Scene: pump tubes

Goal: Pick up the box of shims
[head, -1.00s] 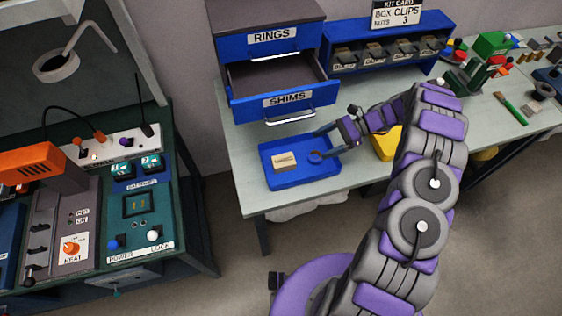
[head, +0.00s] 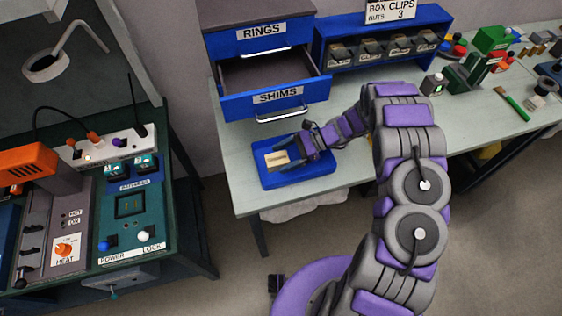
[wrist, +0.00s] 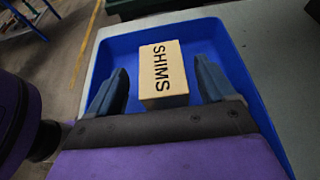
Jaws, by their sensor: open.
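The box of shims (wrist: 165,72) is a small tan box with SHIMS printed on its top. It lies in the blue tray (wrist: 222,58). In the head view the box (head: 276,159) sits at the tray's left side, and the tray (head: 312,176) is on the bench. My gripper (wrist: 160,85) is open, with one finger on each side of the box's near part and gaps visible between. In the head view my gripper (head: 294,153) is at the right of the box and hides part of the tray.
The green bench with controls (head: 150,205) stands left, across a gap.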

